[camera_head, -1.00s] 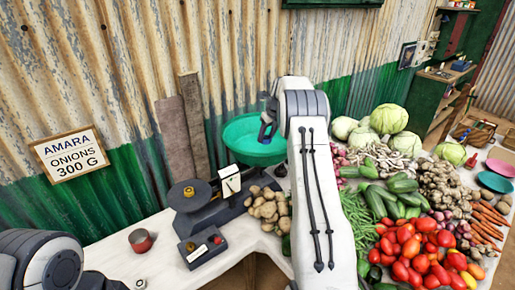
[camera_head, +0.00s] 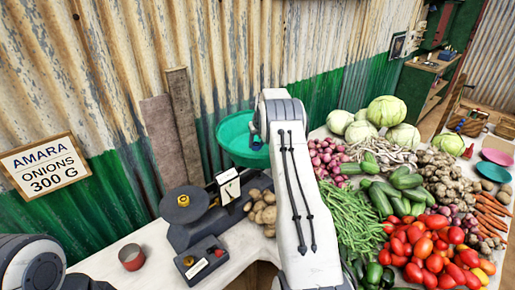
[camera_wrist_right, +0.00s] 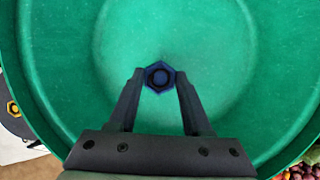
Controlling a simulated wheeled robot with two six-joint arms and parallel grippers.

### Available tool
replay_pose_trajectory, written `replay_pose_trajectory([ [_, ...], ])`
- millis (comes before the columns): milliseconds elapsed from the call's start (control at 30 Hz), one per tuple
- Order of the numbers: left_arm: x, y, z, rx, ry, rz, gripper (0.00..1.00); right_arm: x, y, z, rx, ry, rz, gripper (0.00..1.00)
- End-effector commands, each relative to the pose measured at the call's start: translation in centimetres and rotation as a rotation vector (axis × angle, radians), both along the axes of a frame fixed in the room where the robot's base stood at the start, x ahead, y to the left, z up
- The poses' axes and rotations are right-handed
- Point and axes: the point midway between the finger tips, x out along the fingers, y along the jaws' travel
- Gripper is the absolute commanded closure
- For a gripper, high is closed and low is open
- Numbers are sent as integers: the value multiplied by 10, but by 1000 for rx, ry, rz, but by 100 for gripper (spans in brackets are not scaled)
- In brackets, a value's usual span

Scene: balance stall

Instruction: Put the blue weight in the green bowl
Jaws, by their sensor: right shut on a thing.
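The blue weight (camera_wrist_right: 160,77) is a small dark-blue hexagonal piece, held between the fingertips of my right gripper (camera_wrist_right: 160,84) in the right wrist view. The green bowl (camera_head: 232,133) sits on the far side of the scale and fills most of the wrist view (camera_wrist_right: 60,75). The weight is over the bowl's inside; I cannot tell whether it touches the bottom.
The black scale (camera_head: 188,235) has a dark plate with a brass weight (camera_head: 183,200). Potatoes (camera_head: 263,210) and piles of vegetables crowd the right. The corrugated wall is close behind the bowl.

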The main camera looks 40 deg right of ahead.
Motion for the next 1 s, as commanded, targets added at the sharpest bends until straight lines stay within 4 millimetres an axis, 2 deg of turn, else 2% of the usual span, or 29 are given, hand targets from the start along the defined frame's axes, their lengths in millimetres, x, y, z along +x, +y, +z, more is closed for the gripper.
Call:
replay_pose_trajectory([
  [300,0,0,16,0,0,-3,50,-2,-3,-35,-1,0,-3,100],
  [533,0,0,14,0,0,-3,50,-2,-4,-37,-2,-1,-4,100],
  [567,0,0,14,0,0,-3,50,-2,-4,-38,-1,0,-4,47],
  [600,0,0,14,0,0,-3,50,-2,-4,-38,-1,0,-4,32],
  [633,0,0,14,0,0,-3,50,-2,-4,-38,-1,0,-4,21],
  [1000,0,0,13,0,0,-3,50,-3,-3,-35,-1,-2,-4,21],
])
